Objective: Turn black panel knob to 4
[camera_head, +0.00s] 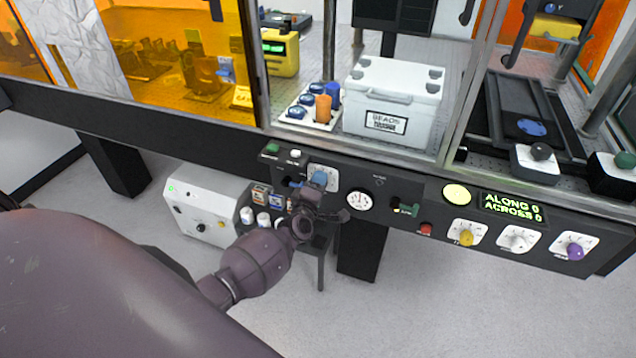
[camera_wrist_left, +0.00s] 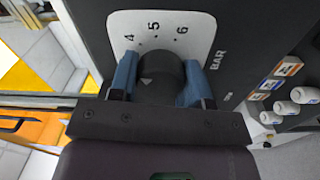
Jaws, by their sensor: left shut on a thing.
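The black panel knob (camera_wrist_left: 160,72) sits in front of a white dial plate (camera_wrist_left: 130,22) marked 4, 5 and 6, with BAR beside it, in the left wrist view. A small pale mark shows on the knob's face, but I cannot tell exactly which number it points to. My left gripper (camera_wrist_left: 158,84) is shut on the knob, one blue finger on each side. In the head view my left gripper (camera_head: 319,183) is at the dial plate (camera_head: 330,172) on the front panel and hides the knob. My right gripper is not in view.
A round gauge (camera_head: 359,200) is just right of my left gripper, then a green switch (camera_head: 408,208) and a red button (camera_head: 426,229). Yellow (camera_head: 467,237) and purple (camera_head: 575,251) knobs are further right. Small bottles (camera_head: 262,220) on a stand are below left.

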